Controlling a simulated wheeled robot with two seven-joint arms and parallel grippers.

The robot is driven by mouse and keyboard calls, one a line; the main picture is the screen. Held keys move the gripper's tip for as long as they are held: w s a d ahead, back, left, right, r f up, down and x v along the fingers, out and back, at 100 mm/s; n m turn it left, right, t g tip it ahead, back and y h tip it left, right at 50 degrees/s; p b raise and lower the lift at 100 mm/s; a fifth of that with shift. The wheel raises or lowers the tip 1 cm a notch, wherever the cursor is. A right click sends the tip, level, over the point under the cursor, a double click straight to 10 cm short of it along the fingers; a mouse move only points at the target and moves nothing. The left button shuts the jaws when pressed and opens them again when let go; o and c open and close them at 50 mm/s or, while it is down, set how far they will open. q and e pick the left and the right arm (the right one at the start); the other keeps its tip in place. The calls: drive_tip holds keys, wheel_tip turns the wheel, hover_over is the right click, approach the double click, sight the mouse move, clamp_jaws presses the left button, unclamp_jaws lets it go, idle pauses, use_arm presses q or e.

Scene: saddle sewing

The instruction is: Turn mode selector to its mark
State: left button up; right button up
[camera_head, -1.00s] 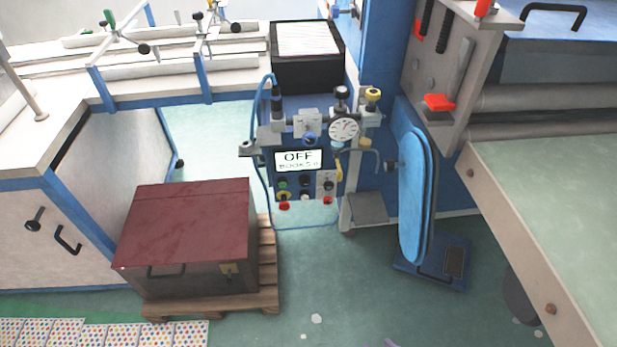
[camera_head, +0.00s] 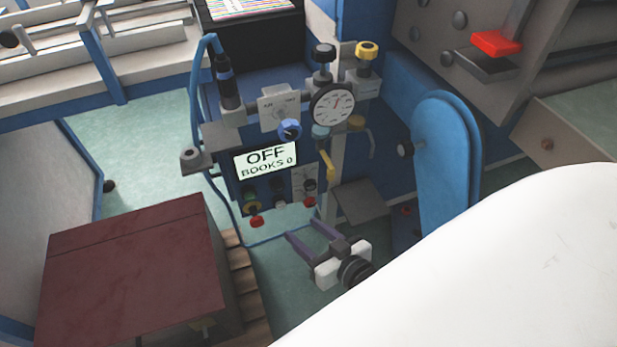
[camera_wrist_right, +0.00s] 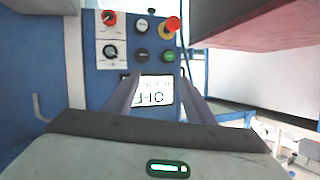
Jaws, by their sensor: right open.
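The control panel carries a display (camera_head: 266,160) reading OFF and BOOKS 0. Right of it is a pale plate with a black selector knob (camera_head: 310,186), probably the mode selector, above a red knob. The same plate, inverted in the right wrist view, shows the black knob (camera_wrist_right: 110,52) with marks around it, too small to read. My right gripper (camera_head: 302,230) is open and empty, below and in front of the panel. In the right wrist view its fingers (camera_wrist_right: 157,82) point at the panel, apart from it, overlapping the display's edges. My left gripper is not in view.
A dark red box (camera_head: 130,270) stands left on a pallet; a blue padded arm (camera_head: 440,160) stands right.

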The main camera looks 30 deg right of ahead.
sight(312, 188)
drive_tip(key=w+d+f+m+t+h+b, duration=0.5)
drive_tip(key=d+f+b, duration=0.35)
drive_tip(key=b, duration=0.35)
drive_tip(key=shift+n+g, duration=0.3)
drive_tip(key=shift+g, duration=0.4)
drive_tip(key=b+x, duration=0.1)
drive_tip(key=x, duration=0.2)
drive_tip(key=b+x, duration=0.1)
drive_tip(key=x, duration=0.3)
drive_tip(key=d+b+x, duration=0.1)
drive_tip(key=x, duration=0.2)
drive_tip(key=shift+w+d+r, duration=0.1)
drive_tip(key=shift+w+r, duration=0.05)
drive_tip(key=shift+w, duration=0.15)
drive_tip(key=shift+w+d+r, duration=0.1)
drive_tip(key=shift+w+d, duration=0.05)
drive_tip(key=shift+w, duration=0.45)
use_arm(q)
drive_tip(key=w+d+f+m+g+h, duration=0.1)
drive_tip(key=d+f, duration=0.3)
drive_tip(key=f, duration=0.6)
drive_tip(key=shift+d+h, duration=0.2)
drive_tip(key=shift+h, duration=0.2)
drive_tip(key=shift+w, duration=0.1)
use_arm(e)
drive_tip(key=c, duration=1.1)
drive_tip(key=shift+o, duration=0.2)
